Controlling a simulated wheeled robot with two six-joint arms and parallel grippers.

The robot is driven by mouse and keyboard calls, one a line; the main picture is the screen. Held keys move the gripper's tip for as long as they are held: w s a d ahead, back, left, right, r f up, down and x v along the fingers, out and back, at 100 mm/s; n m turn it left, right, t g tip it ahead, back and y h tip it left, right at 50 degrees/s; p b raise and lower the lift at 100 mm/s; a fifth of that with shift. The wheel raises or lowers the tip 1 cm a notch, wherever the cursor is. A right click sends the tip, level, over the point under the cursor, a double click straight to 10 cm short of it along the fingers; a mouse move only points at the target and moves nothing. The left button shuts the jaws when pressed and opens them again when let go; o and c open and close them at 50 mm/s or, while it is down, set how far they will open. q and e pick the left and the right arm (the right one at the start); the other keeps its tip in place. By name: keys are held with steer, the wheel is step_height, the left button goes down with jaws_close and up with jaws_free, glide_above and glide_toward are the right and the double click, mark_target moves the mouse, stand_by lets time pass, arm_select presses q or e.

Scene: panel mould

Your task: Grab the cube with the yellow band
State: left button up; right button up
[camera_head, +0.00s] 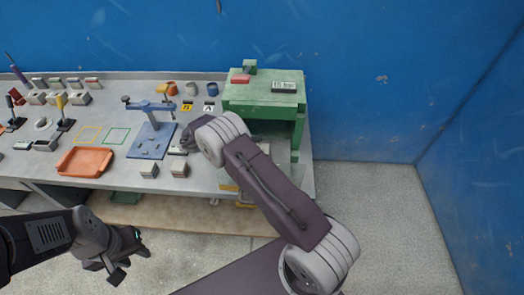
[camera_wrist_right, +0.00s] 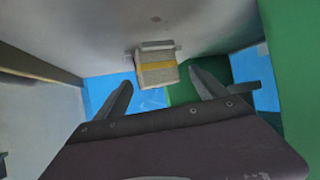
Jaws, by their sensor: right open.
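The cube with the yellow band (camera_wrist_right: 157,72) shows in the right wrist view as a pale block with a yellow stripe across its face. My right gripper (camera_wrist_right: 166,88) is open, with one dark finger on each side of the line to the cube. The cube lies beyond the fingertips, and I see no contact. In the head view my right gripper (camera_head: 188,138) is over the bench beside the blue plate, partly hidden by its own wrist; I cannot make out the banded cube there. My left gripper (camera_head: 122,258) hangs in front of the bench, away from the objects.
Two plain blocks (camera_head: 149,170) stand at the bench's front edge. A blue plate with a clamp (camera_head: 150,142), an orange tray (camera_head: 85,161) and small parts lie to the left. A green cabinet (camera_head: 264,98) stands right of the gripper. The floor at right is clear.

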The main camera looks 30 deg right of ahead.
mark_target(262, 149)
steer(key=x, duration=0.2)
steer(key=p+x, duration=0.1)
steer(key=shift+s+d, duration=0.4)
steer(key=shift+s, duration=0.05)
steer(key=shift+d+f, duration=0.1)
steer(key=shift+w, duration=0.1)
steer(key=c, duration=1.5)
